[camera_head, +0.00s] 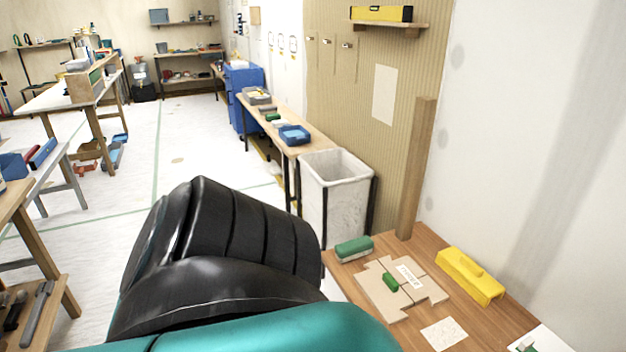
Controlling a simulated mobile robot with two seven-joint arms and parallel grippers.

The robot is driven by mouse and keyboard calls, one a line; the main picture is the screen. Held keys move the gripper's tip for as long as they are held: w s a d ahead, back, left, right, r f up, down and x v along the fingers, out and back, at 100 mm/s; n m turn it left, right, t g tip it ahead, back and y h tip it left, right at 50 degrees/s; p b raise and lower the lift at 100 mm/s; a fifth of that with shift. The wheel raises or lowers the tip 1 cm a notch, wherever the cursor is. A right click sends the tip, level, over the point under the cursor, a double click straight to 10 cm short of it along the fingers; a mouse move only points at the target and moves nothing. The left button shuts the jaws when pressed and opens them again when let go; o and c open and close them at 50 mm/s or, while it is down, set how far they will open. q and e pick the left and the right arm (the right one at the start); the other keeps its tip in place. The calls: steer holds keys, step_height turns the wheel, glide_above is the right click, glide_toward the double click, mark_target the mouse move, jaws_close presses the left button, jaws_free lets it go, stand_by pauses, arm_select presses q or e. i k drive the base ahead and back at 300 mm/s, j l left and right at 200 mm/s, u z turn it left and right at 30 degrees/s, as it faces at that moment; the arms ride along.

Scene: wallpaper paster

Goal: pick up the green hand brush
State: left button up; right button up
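A green block-shaped brush with a pale lower edge, likely the green hand brush (354,247), lies at the left back edge of the wooden table (425,240). A large black and teal part of my own arm fills the lower middle of the view, left of the table, and hides part of the table's near left side. Neither of my gripper's fingers shows, so I see no contact with the brush.
A paper sheet (443,333) lies near the front. A wooden post (414,170) stands at the back. A white bin (337,190) stands behind the table. Open floor lies to the left.

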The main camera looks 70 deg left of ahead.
mark_target(346, 252)
steer(key=u, duration=2.1)
steer(key=i+j+z, duration=0.15)
steer(key=z, duration=0.35)
steer(key=i+j+z, duration=0.15)
steer(key=z, duration=0.35)
steer(key=i+j+z, duration=0.2)
steer(key=j, duration=0.2)
steer(key=j+z, duration=0.2)
steer(key=j, duration=0.25)
steer(key=i+j+z, duration=0.1)
steer(key=j, duration=0.35)
steer(key=i+j, duration=0.1)
steer(key=j, duration=0.35)
steer(key=i+j+z, duration=0.15)
steer(key=j, duration=0.75)
steer(key=i+z, duration=0.05)
